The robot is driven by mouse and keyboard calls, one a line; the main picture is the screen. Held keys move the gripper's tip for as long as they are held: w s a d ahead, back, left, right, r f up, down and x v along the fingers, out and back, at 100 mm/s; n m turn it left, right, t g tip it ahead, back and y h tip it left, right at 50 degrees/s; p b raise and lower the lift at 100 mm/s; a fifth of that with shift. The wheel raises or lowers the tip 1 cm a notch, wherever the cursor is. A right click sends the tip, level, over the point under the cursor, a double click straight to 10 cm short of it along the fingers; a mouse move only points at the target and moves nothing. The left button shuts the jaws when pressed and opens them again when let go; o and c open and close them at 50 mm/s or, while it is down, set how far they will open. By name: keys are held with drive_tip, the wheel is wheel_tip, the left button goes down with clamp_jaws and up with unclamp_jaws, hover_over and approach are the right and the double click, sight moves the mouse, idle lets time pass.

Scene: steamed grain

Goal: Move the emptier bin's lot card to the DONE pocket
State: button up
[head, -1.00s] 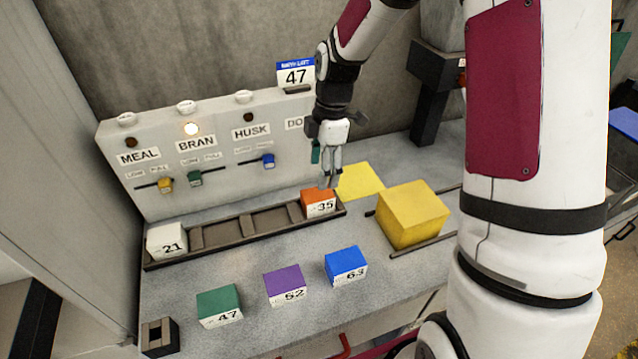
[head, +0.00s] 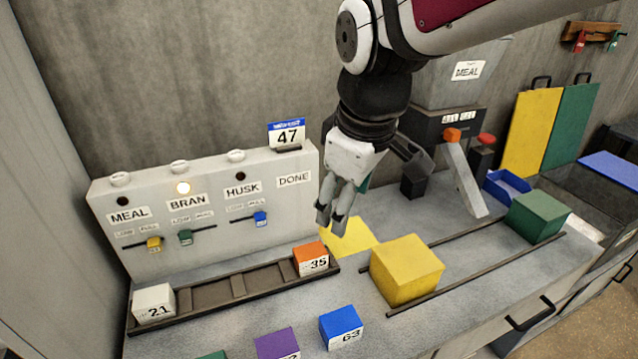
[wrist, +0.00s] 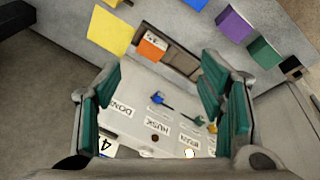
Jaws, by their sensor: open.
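My gripper (head: 333,222) is open and empty, above and behind the orange block; in the wrist view its teal-padded fingers stand wide apart. The orange block (head: 310,258), marked 35, sits in the right-end compartment of the dark tray (head: 225,295). A white block (head: 154,303), marked 21, sits in the left-end compartment; the two middle compartments are empty. The panel (head: 215,208) behind reads MEAL, BRAN, HUSK, DONE. The green slider (head: 185,237) under BRAN is toward LOW; the yellow (head: 153,244) and blue (head: 260,218) sliders are toward FULL. The BRAN lamp (head: 183,188) is lit.
A sign (head: 288,136) reading 47 tops the panel. Blue 63 (head: 341,327), purple (head: 278,345) and green (head: 212,356) blocks stand in front of the tray.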

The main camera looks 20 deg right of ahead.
drive_tip(key=s+r+m+t, duration=0.1)
drive_tip(key=s+m, duration=0.5)
drive_tip(key=s, duration=0.3)
drive_tip(key=shift+s+a+r+m+t, duration=0.15)
drive_tip(key=shift+s+r+m+t, duration=0.15)
drive_tip(key=shift+s+t, duration=0.1)
